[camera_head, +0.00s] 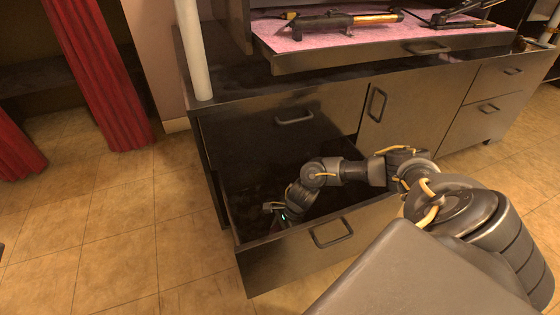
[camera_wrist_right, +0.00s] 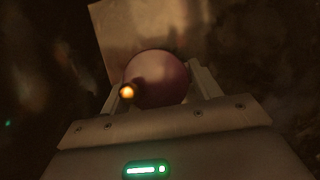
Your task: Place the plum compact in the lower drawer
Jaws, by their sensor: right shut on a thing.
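The plum compact (camera_wrist_right: 160,76) is round and purple-brown in the right wrist view. It sits between the fingers of my right gripper (camera_head: 270,207), which is shut on it. In the head view the compact cannot be made out. The lower drawer (camera_head: 285,262) is pulled open. My right arm reaches into it from the right, with the gripper inside the drawer space, low and towards its left side. Whether the compact touches the drawer floor cannot be told. My left gripper is not in view.
The closed upper drawer (camera_head: 280,120) is above the open one. A cabinet door (camera_head: 405,110) and more drawers (camera_head: 495,80) are to the right. A pink-lined tray (camera_head: 345,38) with tools is on top. The tiled floor (camera_head: 110,240) at left is clear.

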